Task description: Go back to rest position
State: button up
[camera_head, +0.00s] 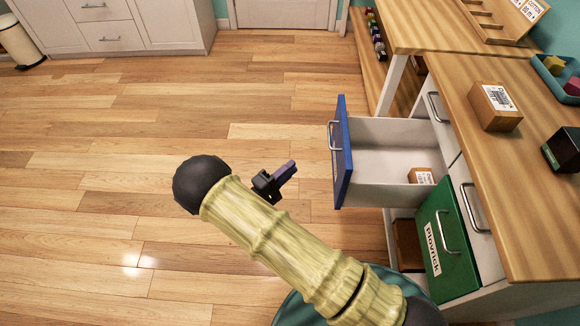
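My gripper (287,170) is over the wooden floor, left of the open drawer with a blue front (341,152). It is dark with purple fingers pointing up and to the right, apart from the drawer. It is seen small and from the side, so whether its fingers are apart does not show. No held thing is visible. My bamboo-patterned arm reaches from the bottom of the picture up to the left and partly hides the space behind it. A small brown labelled box (421,176) lies inside the drawer at its right end.
A green drawer front (447,238) lies below and right of the blue one. The wooden counter (525,180) at right holds a labelled box (494,106), a dark box (562,148) and a teal tray (541,75). The floor (120,130) on the left is clear.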

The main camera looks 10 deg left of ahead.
jog(key=w+d+r+m+g+y, duration=0.1)
jog(key=w+d+r+m+y, duration=0.15)
jog(key=w, duration=0.25)
jog(key=w+d+r+m+g+y, duration=0.1)
jog(key=w+m+g+y, duration=0.15)
jog(key=w, duration=0.25)
notch_tip(320, 180, up, 10)
jog(key=m+g+y, duration=0.4)
jog(key=g+y, duration=0.1)
jog(key=y, duration=0.2)
send_over(348, 154)
jog(key=shift+s, duration=0.1)
jog(key=s+d+r+m+g, duration=0.2)
jog(key=s+d, duration=0.3)
jog(key=s, duration=0.3)
jog(key=s+d+r+m+g, duration=0.1)
jog(key=s+d+r+g, duration=0.15)
jog(key=s+d, duration=0.4)
notch_tip(348, 154, up, 30)
jog(key=a+p, duration=0.1)
jog(key=p, duration=3)
jog(key=shift+s+a+h, duration=0.25)
jog(key=shift+s+h, duration=0.05)
jog(key=shift+s, duration=0.1)
jog(key=shift+f, duration=0.15)
jog(key=shift+d, duration=0.1)
